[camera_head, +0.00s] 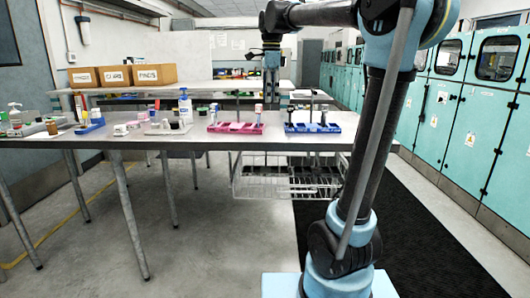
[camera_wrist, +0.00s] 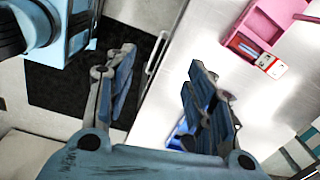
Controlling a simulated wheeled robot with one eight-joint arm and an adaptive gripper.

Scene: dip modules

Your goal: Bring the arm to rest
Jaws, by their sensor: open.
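My gripper (camera_wrist: 160,90) is open in the wrist view, its two fingers well apart with nothing between them. In the head view my arm rises on the right, bends left at the top, and my gripper (camera_head: 271,92) hangs down above the long table (camera_head: 270,144). In the wrist view the table's edge (camera_wrist: 160,55) runs between the fingers. The pink tray (camera_head: 236,128) lies on the table and also shows at upper right in the wrist view (camera_wrist: 254,28).
Bottles and small items stand on the table's left part, including a white bottle (camera_head: 185,106). Cardboard boxes (camera_head: 115,76) stand on a rear bench. Teal cabinets (camera_head: 470,125) line the right. A wire basket (camera_head: 285,178) hangs under the table. A black mat (camera_head: 430,235) covers the right floor.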

